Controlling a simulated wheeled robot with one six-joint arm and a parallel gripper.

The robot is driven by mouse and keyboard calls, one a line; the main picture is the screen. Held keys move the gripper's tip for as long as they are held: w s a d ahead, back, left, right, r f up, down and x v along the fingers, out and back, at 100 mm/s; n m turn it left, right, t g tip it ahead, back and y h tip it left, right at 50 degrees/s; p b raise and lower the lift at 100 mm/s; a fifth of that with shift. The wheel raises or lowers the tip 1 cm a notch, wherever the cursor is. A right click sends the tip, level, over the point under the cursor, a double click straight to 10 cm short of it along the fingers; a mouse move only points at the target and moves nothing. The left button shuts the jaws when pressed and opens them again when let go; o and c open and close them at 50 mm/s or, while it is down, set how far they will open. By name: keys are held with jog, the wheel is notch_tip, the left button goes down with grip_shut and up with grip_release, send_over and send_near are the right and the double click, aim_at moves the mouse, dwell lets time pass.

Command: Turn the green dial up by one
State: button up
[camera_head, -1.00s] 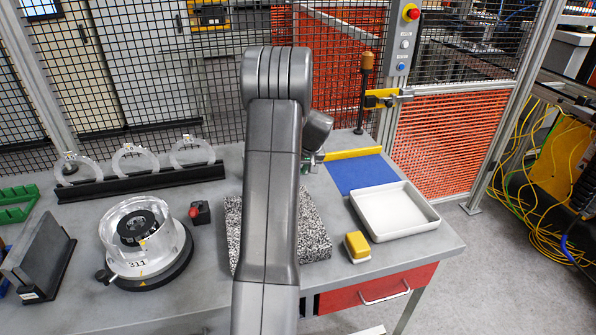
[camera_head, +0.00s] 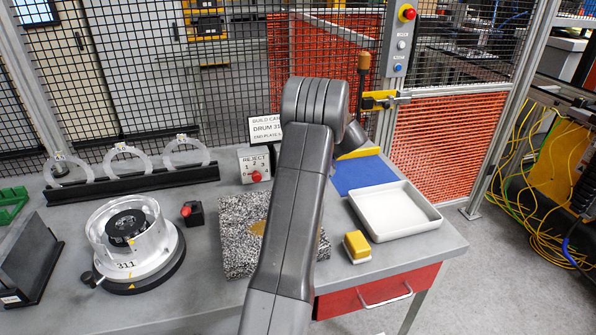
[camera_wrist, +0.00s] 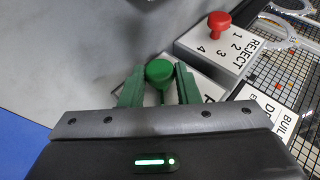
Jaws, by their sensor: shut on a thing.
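The green dial (camera_wrist: 159,69) shows in the wrist view as a round green knob on a pale box (camera_wrist: 209,88), most of whose lettering is hidden by my gripper. My gripper (camera_wrist: 159,84) has its green fingers on either side of the dial and is shut on it. The dial's pointer and number setting cannot be read. In the head view, my arm hides the green dial and my gripper.
The REJECT box (camera_head: 254,163) with a red dial (camera_wrist: 218,23) stands close by. A build card (camera_head: 264,130) stands behind it. A speckled block (camera_head: 240,215), a white tray (camera_head: 394,210) and a clear drum (camera_head: 130,238) are on the bench.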

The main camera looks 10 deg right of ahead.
dwell(0.4)
jog(key=o, duration=0.9)
jog(key=shift+o, duration=0.2)
jog(key=b+v, duration=0.1)
jog(key=v, duration=1.3)
jog(key=shift+b, duration=0.3)
jog(key=shift+w+f, duration=0.1)
jog(key=p+x, duration=0.1)
jog(key=x, duration=1.3)
jog(key=shift+p, duration=0.3)
